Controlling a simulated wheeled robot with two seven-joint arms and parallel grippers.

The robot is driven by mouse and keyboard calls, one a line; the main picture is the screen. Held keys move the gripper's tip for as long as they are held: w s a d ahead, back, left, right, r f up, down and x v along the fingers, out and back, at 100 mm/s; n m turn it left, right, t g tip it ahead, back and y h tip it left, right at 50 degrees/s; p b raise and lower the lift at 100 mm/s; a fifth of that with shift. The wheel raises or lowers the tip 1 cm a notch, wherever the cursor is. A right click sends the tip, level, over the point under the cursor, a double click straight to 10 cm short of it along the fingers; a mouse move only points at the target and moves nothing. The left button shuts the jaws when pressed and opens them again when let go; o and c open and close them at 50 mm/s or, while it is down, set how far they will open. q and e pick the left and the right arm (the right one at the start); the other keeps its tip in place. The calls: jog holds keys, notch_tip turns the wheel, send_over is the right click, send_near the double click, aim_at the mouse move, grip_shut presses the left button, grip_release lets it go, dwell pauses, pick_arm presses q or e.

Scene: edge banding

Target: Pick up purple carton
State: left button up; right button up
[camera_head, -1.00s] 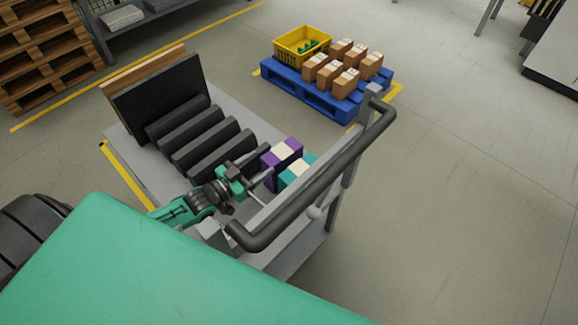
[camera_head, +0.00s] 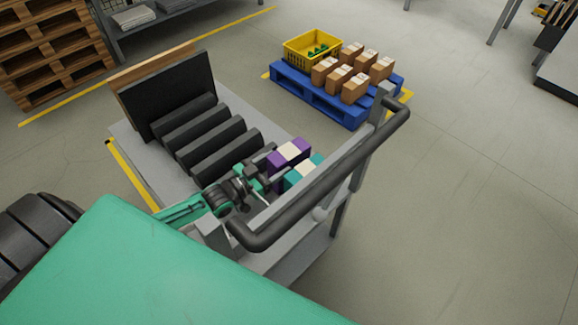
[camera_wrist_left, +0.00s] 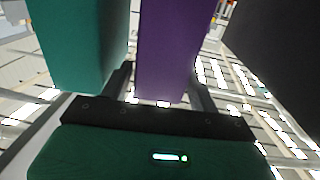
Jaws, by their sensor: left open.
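The purple carton (camera_head: 276,159), with a pale band over its top, stands on the cart close to the handle end. My left gripper (camera_head: 274,169) is open at the carton's near side. In the left wrist view, the purple carton (camera_wrist_left: 172,50) stands between the two open fingers of the left gripper (camera_wrist_left: 163,88), with gaps showing near the fingers. Whether either finger touches it, I cannot tell. My right gripper is not in view.
A teal carton (camera_head: 297,179) stands close beside the purple one; the left finger runs between them. Dark ridged blocks (camera_head: 222,150) fill the cart's other side. The cart's dark handle (camera_head: 330,185) rises close to the right. A blue pallet (camera_head: 330,105) stands beyond.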

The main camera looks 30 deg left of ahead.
aim_at(285, 157)
pick_arm(q)
jog(key=x, duration=0.4)
jog(key=shift+r, duration=0.1)
jog(key=shift+w+r, duration=0.1)
jog(key=c, duration=1.3)
